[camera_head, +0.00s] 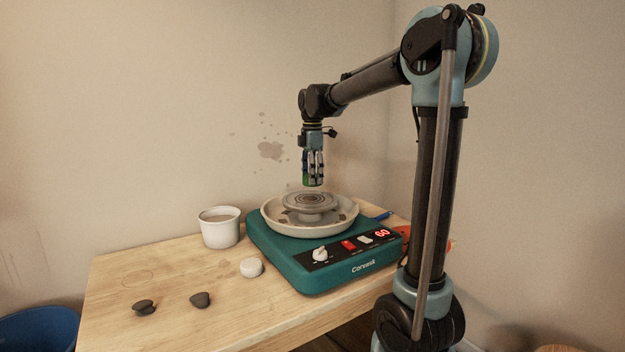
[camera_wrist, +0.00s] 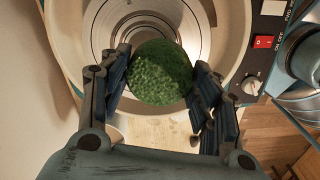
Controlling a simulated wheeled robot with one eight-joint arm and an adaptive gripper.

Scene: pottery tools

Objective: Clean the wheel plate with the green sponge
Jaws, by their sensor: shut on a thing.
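The green sponge (camera_wrist: 160,72) is round and sits between the two fingers of my gripper (camera_head: 313,182), which is shut on it. In the head view only a sliver of green shows at the fingers. My gripper points down and holds the sponge above the wheel plate (camera_head: 311,201), with a gap between them. The wheel plate is a grey disc with concentric rings, set inside a pale splash pan (camera_head: 275,222) with brown clay marks. In the wrist view the sponge hides part of the wheel plate (camera_wrist: 118,28).
The teal wheel base (camera_head: 285,262) has a knob, a red switch and a red display. A white cup (camera_head: 219,228) stands to its left. A white round piece (camera_head: 251,267) and dark lumps (camera_head: 200,300) lie on the wooden table (camera_head: 165,270). A wall stands behind.

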